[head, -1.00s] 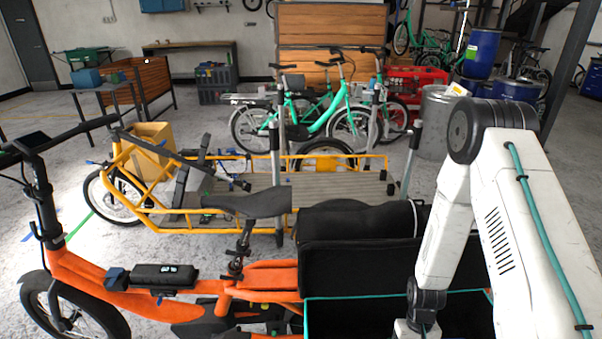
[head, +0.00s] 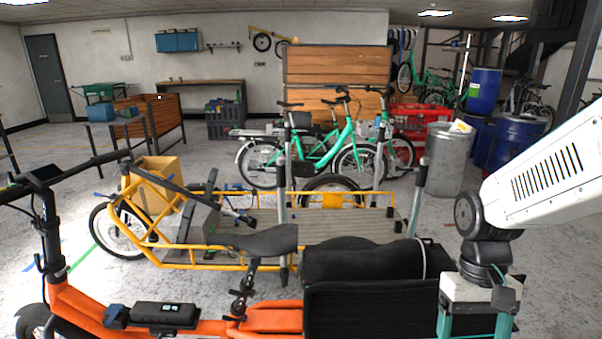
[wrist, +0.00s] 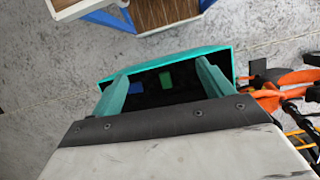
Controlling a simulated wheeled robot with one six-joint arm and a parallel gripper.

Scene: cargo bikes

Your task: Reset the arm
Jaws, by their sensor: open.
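My white arm comes in from the right in the head view, with my gripper (head: 475,322) pointing down beside the black cargo section of the orange bike (head: 265,320). In the wrist view my gripper (wrist: 165,85) has its two teal fingers wide apart with nothing between them. Below the fingers is a dark box with a teal rim (wrist: 165,63). A blue item (wrist: 136,88) and a green item (wrist: 165,79) lie in it.
A yellow cargo bike (head: 200,266) with a flat deck stands behind the orange bike. Teal bikes (head: 320,150), a grey bin (head: 448,160) and blue barrels (head: 515,145) stand further back. In the wrist view a wood-slatted thing (wrist: 150,12) lies at the top.

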